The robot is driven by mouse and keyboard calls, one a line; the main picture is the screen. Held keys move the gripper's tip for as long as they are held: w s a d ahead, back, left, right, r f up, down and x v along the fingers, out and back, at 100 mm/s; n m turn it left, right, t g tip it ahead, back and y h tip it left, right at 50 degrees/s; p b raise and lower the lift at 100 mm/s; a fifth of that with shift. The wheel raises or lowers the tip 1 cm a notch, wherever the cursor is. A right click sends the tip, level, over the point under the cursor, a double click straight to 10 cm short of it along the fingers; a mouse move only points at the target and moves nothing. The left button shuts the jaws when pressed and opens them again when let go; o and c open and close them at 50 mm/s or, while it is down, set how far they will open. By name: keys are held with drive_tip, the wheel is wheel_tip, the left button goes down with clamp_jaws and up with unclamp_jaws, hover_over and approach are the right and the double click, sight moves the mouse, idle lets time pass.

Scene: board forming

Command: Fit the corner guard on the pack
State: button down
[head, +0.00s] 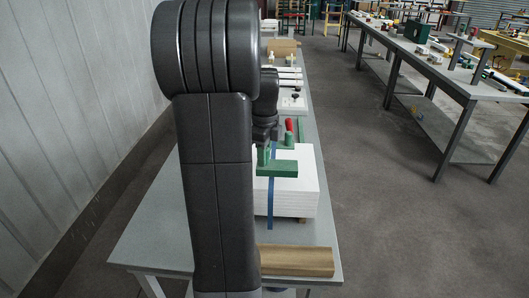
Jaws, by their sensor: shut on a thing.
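The pack (296,203) is a white stack of sheets on the near part of the grey table, with a blue strap (270,212) running over its top and down its front face. A green piece, which looks like the corner guard (289,168), is at the top of the pack by the strap. I cannot tell whether it rests on the pack or is held just above it. My gripper (264,154) is at the green piece's left end, shut on it. My arm hides the left part of the pack and most of the fingers.
Behind the pack stand a red object (289,125) and a green one (289,140). White fixtures (293,105) are farther back.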

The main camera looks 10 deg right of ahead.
sight(264, 183)
drive_tip(key=shift+f+b, duration=1.75)
drive_tip(key=shift+f, duration=1.65)
drive_tip(key=shift+f, duration=0.35)
drive_tip(key=c, duration=0.8)
unclamp_jaws()
drive_tip(key=shift+r, duration=0.1)
wheel_tip(264, 183, up, 14)
drive_tip(key=shift+f+b, duration=0.1)
drive_tip(key=shift+b, duration=0.25)
drive_tip(key=shift+f, duration=0.1)
wheel_tip(264, 183, down, 14)
drive_tip(key=shift+r, duration=0.15)
drive_tip(key=shift+r+p, duration=0.3)
drive_tip(key=shift+p, duration=0.05)
